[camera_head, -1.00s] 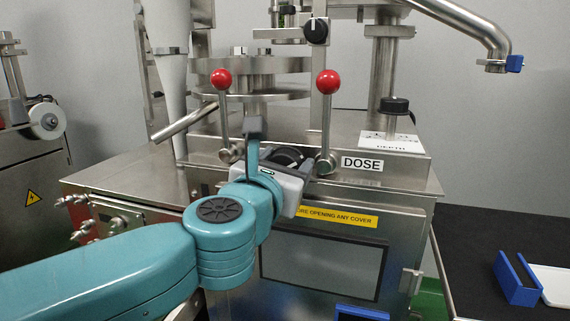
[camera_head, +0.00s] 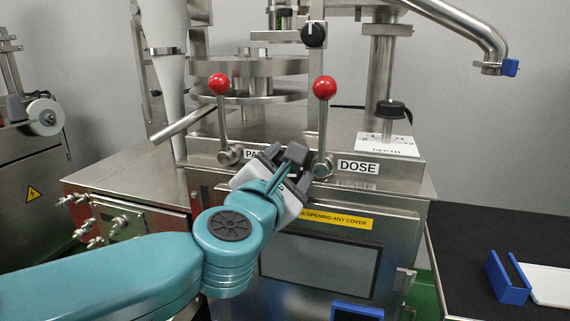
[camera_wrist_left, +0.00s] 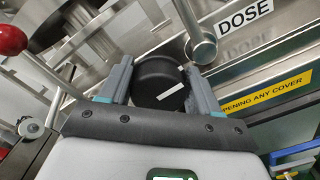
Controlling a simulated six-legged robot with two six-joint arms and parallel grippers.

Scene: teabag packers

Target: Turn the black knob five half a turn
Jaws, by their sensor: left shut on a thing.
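A round black knob (camera_wrist_left: 159,84) with white marks on its face and rim sits on the machine's front, between the two red-balled levers. My left gripper (camera_wrist_left: 160,92) has one finger on each side of it and is shut on it in the left wrist view. In the head view my left gripper (camera_head: 296,164) is tilted in front of the panel and hides most or all of this knob. My right gripper is not in view.
Levers with red balls, left (camera_head: 219,84) and right (camera_head: 324,87), rise close beside the gripper. Other black knobs are on the upper post (camera_head: 314,34) and the DEPTH plate (camera_head: 391,109). A DOSE label (camera_head: 359,167) is right of the gripper. A blue holder (camera_head: 507,278) lies on the dark table.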

